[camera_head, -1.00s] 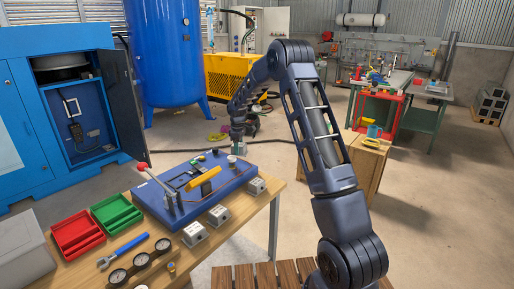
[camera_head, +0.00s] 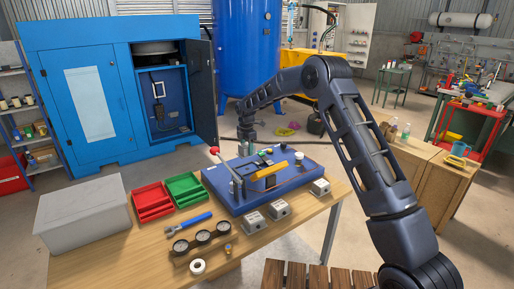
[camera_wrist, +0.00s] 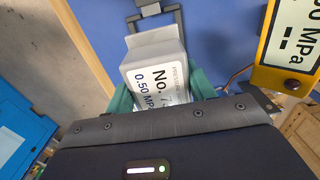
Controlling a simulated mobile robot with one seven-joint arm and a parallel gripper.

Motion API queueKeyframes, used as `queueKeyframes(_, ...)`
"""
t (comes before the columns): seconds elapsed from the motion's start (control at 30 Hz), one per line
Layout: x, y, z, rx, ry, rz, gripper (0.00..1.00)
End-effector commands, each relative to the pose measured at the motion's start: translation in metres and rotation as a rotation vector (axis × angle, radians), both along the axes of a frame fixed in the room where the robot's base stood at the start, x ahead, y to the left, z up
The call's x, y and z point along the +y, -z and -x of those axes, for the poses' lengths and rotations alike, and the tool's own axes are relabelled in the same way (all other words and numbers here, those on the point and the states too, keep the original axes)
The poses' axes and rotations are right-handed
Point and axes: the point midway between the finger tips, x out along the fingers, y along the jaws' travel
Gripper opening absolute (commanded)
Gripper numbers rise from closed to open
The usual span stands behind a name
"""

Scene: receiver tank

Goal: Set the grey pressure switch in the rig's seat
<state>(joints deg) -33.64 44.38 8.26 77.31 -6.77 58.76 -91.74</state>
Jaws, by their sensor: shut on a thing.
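The grey pressure switch (camera_wrist: 158,68) is a light grey box with a white label reading "No. 7" and "0.50 MPa". In the wrist view my gripper (camera_wrist: 160,92) is shut on it, with a green finger on each side. A dark grey bracket (camera_wrist: 154,18) stands on the blue panel just past the switch's far end. I cannot tell whether the switch touches it. In the head view my gripper (camera_head: 246,148) is at the back edge of the blue rig (camera_head: 297,176), and the held switch is too small to make out there. The rig's seat cannot be told for certain.
Several grey boxes, one a box at the front edge (camera_head: 253,222), stand before the rig. A red-tipped lever (camera_head: 228,165) rises at its left. A yellow-framed sign (camera_wrist: 289,50) is close on the right in the wrist view. Red (camera_head: 151,202) and green (camera_head: 185,188) trays lie left.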

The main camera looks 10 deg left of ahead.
Motion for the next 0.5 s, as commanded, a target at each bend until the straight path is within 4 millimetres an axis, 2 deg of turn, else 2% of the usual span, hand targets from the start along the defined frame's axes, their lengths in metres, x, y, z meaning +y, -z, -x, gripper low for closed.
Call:
queueKeyframes(0.17,0.001,0.008,0.001,0.001,-0.006,0.001,0.21)
queueKeyframes(0.5,0.001,0.039,0.001,0.001,-0.006,0.001,0.21)
